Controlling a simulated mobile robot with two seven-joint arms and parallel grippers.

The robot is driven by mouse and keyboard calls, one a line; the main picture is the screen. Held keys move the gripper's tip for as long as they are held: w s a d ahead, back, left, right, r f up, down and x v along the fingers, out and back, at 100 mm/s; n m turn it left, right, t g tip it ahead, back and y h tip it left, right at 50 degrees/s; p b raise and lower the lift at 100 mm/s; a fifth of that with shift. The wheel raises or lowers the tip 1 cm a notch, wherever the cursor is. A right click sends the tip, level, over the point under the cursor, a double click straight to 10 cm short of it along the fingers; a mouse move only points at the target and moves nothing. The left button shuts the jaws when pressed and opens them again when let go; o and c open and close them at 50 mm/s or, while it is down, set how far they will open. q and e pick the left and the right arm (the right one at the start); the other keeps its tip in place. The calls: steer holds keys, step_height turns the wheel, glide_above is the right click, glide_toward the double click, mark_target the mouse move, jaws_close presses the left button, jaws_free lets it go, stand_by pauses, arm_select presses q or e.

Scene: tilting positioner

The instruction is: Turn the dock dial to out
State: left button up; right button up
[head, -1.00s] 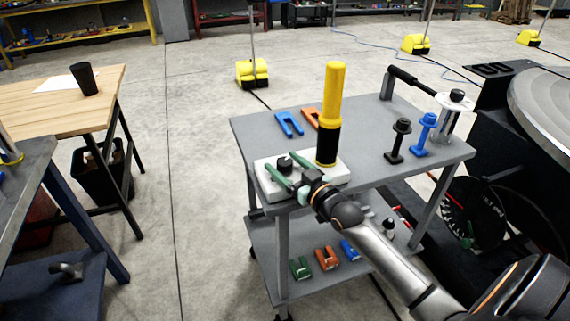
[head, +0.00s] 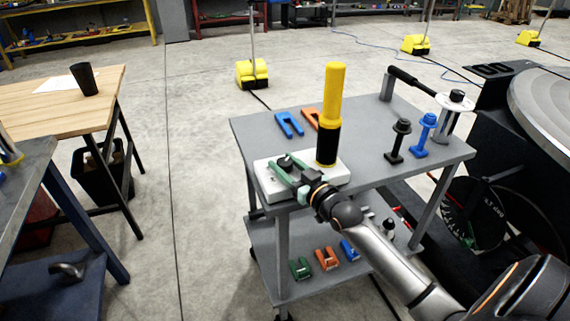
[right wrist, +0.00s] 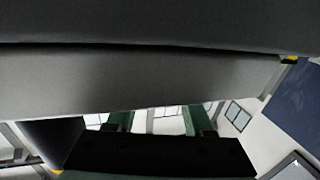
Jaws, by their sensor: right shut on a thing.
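The dock is a white block (head: 339,174) on the near left corner of the grey cart top. Its dial is a small black knob (head: 285,161) on the left part of the block. My right gripper (head: 286,167) has green fingers and reaches in from the lower right. It is shut on the dial, with the fingers hiding part of it. Any markings around the dial are too small to read. A tall yellow and black cylinder (head: 332,115) stands upright at the dock's right part. In the right wrist view the green fingers (right wrist: 158,122) show beyond dark surfaces; the dial cannot be made out.
Blue (head: 289,123) and orange (head: 311,117) forks lie behind the dock. Black (head: 398,141) and blue (head: 424,134) bolt-like pieces stand at the cart's right, near a black-handled lever (head: 408,77). Several small clamps sit on the lower shelf (head: 275,262). A wooden table (head: 50,110) is at left.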

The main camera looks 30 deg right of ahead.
steer(key=shift+r+m+h+p, duration=0.3)
steer(key=shift+m+h+p, duration=0.2)
steer(key=shift+h+p, duration=0.5)
jaws_close()
steer(key=shift+m+h+p, duration=0.4)
steer(key=shift+p, duration=0.5)
steer(key=shift+f+m+h+p, duration=0.15)
steer(key=shift+m+h+p, duration=0.4)
steer(key=shift+h, duration=0.25)
steer(key=shift+f, duration=0.1)
steer(key=o, duration=1.3)
jaws_free()
steer(key=shift+c, duration=0.2)
steer(key=shift+s, duration=0.1)
steer(key=s+a, duration=0.2)
steer(key=s, duration=1)
steer(key=shift+a, duration=0.25)
steer(key=shift+f, duration=0.1)
